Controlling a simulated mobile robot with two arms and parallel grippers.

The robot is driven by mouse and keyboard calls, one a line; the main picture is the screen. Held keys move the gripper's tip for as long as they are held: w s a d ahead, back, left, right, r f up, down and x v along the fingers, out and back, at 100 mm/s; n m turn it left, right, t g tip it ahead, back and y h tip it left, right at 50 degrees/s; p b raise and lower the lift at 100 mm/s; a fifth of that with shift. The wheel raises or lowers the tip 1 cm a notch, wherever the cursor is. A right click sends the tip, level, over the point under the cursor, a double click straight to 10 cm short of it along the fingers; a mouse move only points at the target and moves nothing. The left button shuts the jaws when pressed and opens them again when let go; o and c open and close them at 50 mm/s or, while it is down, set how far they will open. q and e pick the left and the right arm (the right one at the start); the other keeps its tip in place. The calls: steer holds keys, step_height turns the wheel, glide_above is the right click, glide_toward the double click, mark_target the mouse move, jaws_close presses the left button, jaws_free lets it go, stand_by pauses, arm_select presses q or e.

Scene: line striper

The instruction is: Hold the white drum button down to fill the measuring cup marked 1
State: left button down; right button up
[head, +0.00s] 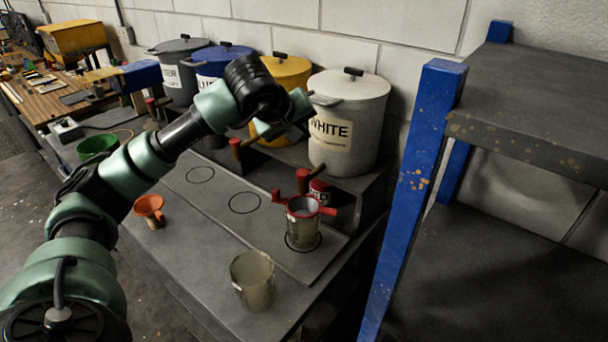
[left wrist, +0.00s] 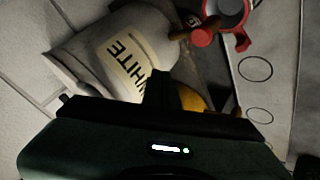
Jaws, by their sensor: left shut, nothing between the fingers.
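The white drum (head: 350,112), labelled WHITE, stands on the raised shelf at the back; it also shows sideways in the left wrist view (left wrist: 150,35). Below its front are a brown spout and a red round knob (head: 303,178), seen in the left wrist view too (left wrist: 202,38); this looks like the button. A grey measuring cup (head: 302,232) with a red funnel-like piece on its rim stands in a ring below. Its number is not readable. My left gripper (head: 298,112) is shut and empty, in the air in front of the yellow and white drums, apart from the knob. My right gripper is out of view.
A second cup (head: 252,285) stands at the bench front. An orange funnel (head: 149,208) and a green bowl-like piece (head: 97,147) lie left. Yellow, blue and grey drums line the wall. A blue-posted rack (head: 412,190) stands close on the right. Two rings on the board are empty.

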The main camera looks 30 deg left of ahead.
arm_select(q)
steer(key=b, duration=0.4)
glide_above(301, 174)
step_height(301, 174, down, 6)
steer(key=shift+f, duration=0.15)
steer(key=shift+f+b, duration=0.5)
steer(key=shift+b, duration=0.1)
stand_by(1.0)
steer(key=shift+f, duration=0.1)
steer(key=shift+f+b, duration=0.3)
steer(key=shift+b, duration=0.15)
steer(key=shift+d+f+b, duration=0.1)
steer(key=shift+f+b, duration=0.3)
steer(key=shift+f, duration=0.1)
stand_by(4.5)
